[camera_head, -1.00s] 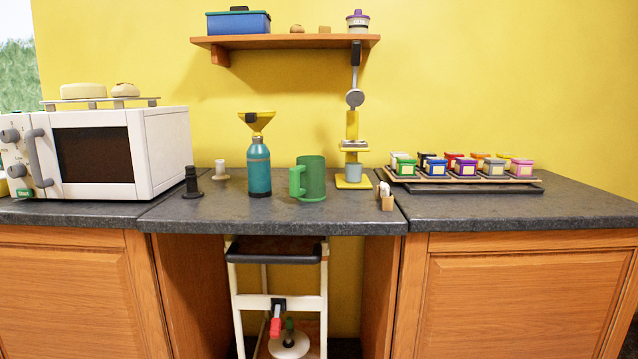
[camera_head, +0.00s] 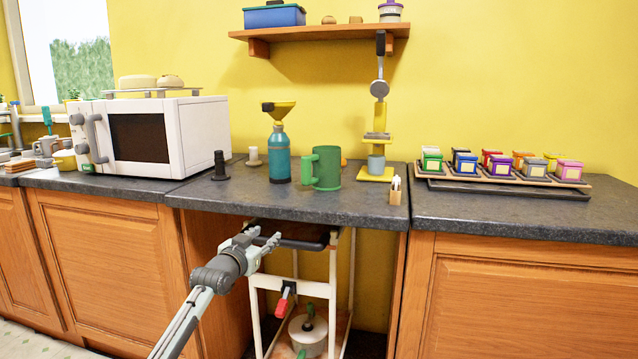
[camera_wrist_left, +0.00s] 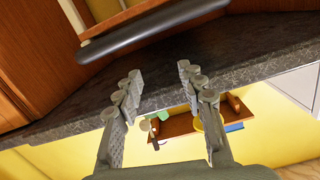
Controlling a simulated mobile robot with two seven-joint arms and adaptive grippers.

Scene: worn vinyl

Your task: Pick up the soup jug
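A green jug with a side handle (camera_head: 327,169), which I take for the soup jug, stands upright on the dark counter, right of a teal bottle. My left gripper (camera_head: 268,238) is below and left of it, in front of the counter's front edge and apart from the jug. In the left wrist view the two fingers (camera_wrist_left: 158,78) are spread with nothing between them. A small green patch (camera_wrist_left: 162,115) shows beyond the counter edge there; I cannot tell if it is the jug. My right gripper is not in view.
The teal bottle (camera_head: 280,158) with a yellow funnel, a black peg (camera_head: 220,166) and a yellow stand (camera_head: 377,155) are near the jug. A microwave (camera_head: 150,136) is at left, a tray of coloured tubs (camera_head: 500,180) at right. A white cart (camera_head: 318,290) stands under the counter.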

